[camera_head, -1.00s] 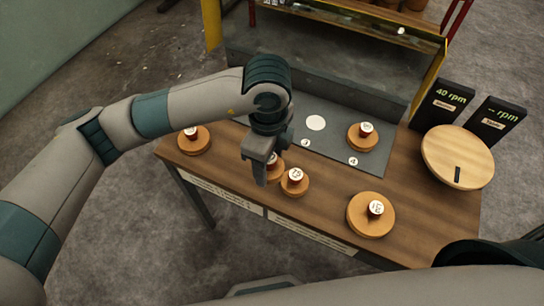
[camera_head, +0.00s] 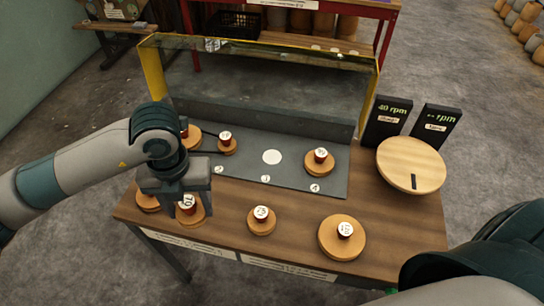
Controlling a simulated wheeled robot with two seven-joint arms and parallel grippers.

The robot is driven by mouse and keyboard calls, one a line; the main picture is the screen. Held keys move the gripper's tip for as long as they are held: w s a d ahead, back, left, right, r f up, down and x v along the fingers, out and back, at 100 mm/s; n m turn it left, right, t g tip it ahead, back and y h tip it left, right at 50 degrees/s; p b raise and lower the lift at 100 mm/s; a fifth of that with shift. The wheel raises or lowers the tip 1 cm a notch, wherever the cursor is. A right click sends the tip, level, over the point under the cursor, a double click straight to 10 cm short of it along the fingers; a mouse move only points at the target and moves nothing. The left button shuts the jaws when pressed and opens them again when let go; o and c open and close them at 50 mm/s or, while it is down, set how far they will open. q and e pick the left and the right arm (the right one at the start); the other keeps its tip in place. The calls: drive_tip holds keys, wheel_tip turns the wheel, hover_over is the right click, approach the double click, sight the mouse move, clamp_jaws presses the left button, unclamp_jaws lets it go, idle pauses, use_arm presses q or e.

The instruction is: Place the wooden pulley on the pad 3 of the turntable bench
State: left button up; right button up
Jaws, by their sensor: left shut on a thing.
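A wooden pulley (camera_head: 197,215) with a white-labelled hub is between the fingers of my left gripper (camera_head: 184,205), which is shut on it at the bench's front left. I cannot tell whether the pulley touches the wood. Pad 3 (camera_head: 271,157) is a bare white disc on the grey plate of the turntable bench (camera_head: 293,208), with a small "3" label in front. The held pulley is to the left and front of that pad. My right gripper is not in view; part of my right arm shows at lower right.
Pulleys stand on pad 4 (camera_head: 319,165) and near label 2 (camera_head: 227,147); another (camera_head: 193,138) is partly behind my left arm. Loose pulleys stand along the front (camera_head: 148,203) (camera_head: 261,223) (camera_head: 341,240). A clear guard (camera_head: 260,75) rises behind; a wooden turntable (camera_head: 411,165) is at right.

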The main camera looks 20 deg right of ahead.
use_arm(q)
drive_tip(key=a+r+m, duration=0.2)
drive_tip(key=a+m, duration=0.7)
drive_tip(key=m, duration=0.7)
drive_tip(key=a+r+m, duration=0.2)
drive_tip(key=a+m, duration=0.7)
drive_tip(key=m, duration=0.7)
drive_tip(key=shift+w+r, duration=0.25)
drive_tip(key=shift+r, duration=0.15)
drive_tip(key=shift+d, duration=0.15)
